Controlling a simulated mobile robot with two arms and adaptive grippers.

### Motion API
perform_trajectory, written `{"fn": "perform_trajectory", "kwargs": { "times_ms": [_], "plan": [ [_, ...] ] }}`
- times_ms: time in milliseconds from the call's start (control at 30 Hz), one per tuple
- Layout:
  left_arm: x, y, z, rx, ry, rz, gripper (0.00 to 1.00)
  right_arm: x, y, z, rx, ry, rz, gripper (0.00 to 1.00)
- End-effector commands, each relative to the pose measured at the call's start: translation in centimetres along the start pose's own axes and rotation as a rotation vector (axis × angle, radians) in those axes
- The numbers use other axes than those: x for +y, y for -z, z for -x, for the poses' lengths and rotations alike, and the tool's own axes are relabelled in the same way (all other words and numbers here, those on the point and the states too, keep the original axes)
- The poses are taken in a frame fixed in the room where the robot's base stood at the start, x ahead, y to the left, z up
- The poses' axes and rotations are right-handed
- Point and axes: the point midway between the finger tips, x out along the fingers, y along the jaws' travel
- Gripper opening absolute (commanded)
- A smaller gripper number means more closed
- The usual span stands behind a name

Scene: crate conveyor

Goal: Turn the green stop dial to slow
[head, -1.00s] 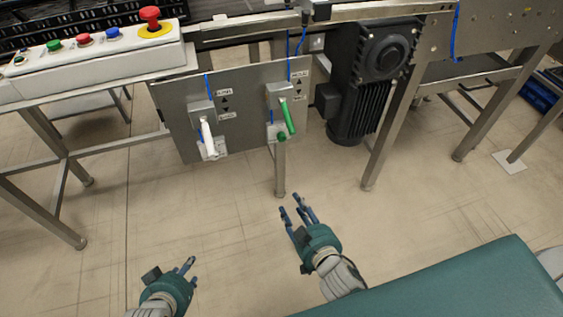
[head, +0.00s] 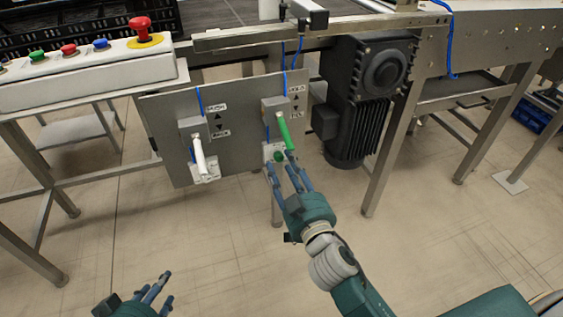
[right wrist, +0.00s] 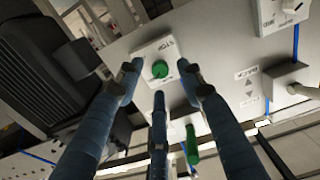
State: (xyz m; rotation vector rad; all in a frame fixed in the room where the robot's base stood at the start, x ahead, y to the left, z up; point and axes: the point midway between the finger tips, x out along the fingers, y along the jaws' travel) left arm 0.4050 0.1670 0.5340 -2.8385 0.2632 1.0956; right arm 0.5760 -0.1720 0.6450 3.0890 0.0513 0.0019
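The green stop dial (head: 279,156) is a small round green knob on a white plate, low on the grey panel (head: 235,145). It also shows in the right wrist view (right wrist: 160,69), where the plate's lettering is rotated and its setting is unclear. My right gripper (head: 281,168) is open, just in front of and below the dial. In the right wrist view its fingers spread around the dial's outline; I see no clear contact. My left gripper (head: 159,286) is open and empty, low at the left, away from the panel.
A green lever (head: 283,132) hangs just above the dial. A white lever (head: 199,156) is to its left. A black motor (head: 362,95) stands close on the right. A control box (head: 85,75) with coloured buttons is at upper left. The floor in front is clear.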

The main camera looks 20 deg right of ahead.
Motion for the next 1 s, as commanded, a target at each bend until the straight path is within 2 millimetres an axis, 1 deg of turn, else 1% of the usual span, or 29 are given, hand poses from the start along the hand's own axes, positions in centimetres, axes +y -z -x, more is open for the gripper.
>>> {"fn": "perform_trajectory", "kwargs": {
  "times_ms": [33,100,200,500,533,567,600,667,700,1000],
  "plan": [
    [0.0,0.2,-0.1,0.008,0.0,0.0,0.4,-0.1,0.0,-0.7,0.001,0.002,0.0,0.38],
    [0.0,0.4,-0.1,0.015,-0.001,0.0,0.4,-0.1,0.0,-1.4,0.001,0.002,0.0,0.38],
    [0.0,0.5,-0.1,0.021,-0.001,0.0,0.4,-0.1,0.0,-2.0,0.0,0.001,0.0,0.38],
    [0.1,0.7,-0.1,0.028,-0.001,0.0,0.4,-0.1,-0.1,-2.2,-0.001,0.001,0.0,0.38],
    [0.1,0.7,-0.1,0.028,-0.001,0.0,0.4,-0.1,-0.1,-2.2,-0.001,0.001,0.0,0.34],
    [0.1,0.7,-0.1,0.028,-0.001,0.0,0.4,-0.1,-0.1,-2.2,-0.001,0.001,0.0,0.28],
    [0.1,0.7,-0.1,0.028,-0.001,0.0,0.4,-0.1,-0.1,-2.2,-0.001,0.001,0.0,0.2],
    [0.1,0.7,-0.1,0.027,-0.001,0.0,0.4,-0.1,-0.1,-2.2,-0.001,0.001,0.0,0.08],
    [0.1,0.7,-0.1,0.027,-0.001,0.0,0.4,-0.1,-0.1,-2.2,-0.001,0.001,0.0,0.0],
    [0.1,0.4,-0.1,0.014,-0.002,0.0,0.4,-0.1,-0.1,-2.2,-0.001,0.001,0.015,0.0]
  ]
}}
